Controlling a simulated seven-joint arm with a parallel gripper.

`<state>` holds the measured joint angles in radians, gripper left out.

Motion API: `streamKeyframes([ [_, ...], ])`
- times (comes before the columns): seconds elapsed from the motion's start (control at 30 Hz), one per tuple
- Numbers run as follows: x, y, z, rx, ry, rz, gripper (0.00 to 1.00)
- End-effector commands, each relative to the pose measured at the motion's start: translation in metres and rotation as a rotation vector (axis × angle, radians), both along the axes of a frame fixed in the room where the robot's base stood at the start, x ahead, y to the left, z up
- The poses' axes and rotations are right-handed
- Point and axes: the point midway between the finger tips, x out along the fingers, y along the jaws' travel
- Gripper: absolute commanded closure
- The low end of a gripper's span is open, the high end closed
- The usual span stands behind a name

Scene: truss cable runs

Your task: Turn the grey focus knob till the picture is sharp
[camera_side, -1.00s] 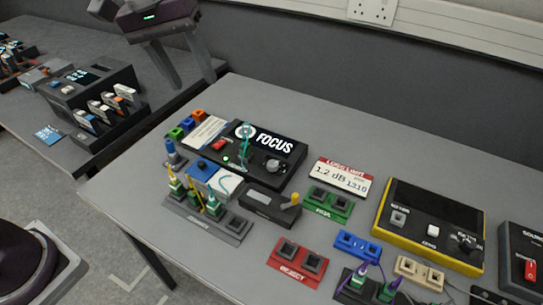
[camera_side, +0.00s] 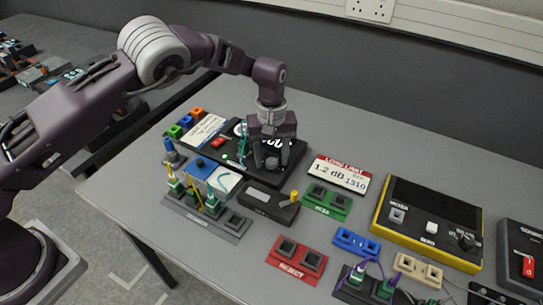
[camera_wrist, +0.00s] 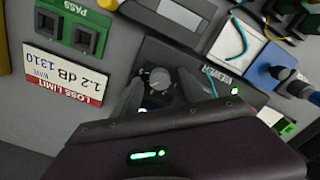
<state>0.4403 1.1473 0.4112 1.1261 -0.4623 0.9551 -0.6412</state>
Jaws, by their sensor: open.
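The grey focus knob (camera_wrist: 159,77) sits on top of the black scope box (camera_side: 228,150). In the wrist view it shows between the two fingers of my gripper (camera_wrist: 159,88), with a gap visible beside it. In the side view my gripper (camera_side: 271,163) points down over the right part of the box, with its fingers apart around the knob's place. The box's screen with the word FOCUS is mostly hidden behind my gripper in the side view, so its sharpness cannot be told.
A teal cable stands on the box (camera_side: 243,140). A dark unit with a yellow lever (camera_side: 268,203) lies in front. The loss limit card (camera_side: 338,176) and green PASS block (camera_side: 326,201) are to the right. A grey holder with plugs (camera_side: 206,215) is front left.

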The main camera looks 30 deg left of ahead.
Motion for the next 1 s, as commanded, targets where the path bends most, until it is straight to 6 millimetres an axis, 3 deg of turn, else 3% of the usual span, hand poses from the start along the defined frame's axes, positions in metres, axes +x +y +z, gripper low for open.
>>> streamKeyframes([
  [0.17,0.0000,0.0001,-0.0001,0.000,0.000,0.000,0.50],
  [0.43,0.0000,0.0002,0.0001,0.000,0.000,-0.001,1.00],
  [0.77,0.0001,0.0006,0.0004,0.000,0.000,-0.039,1.00],
  [1.0,0.0004,0.0003,0.0006,-0.001,-0.001,-0.187,1.00],
])
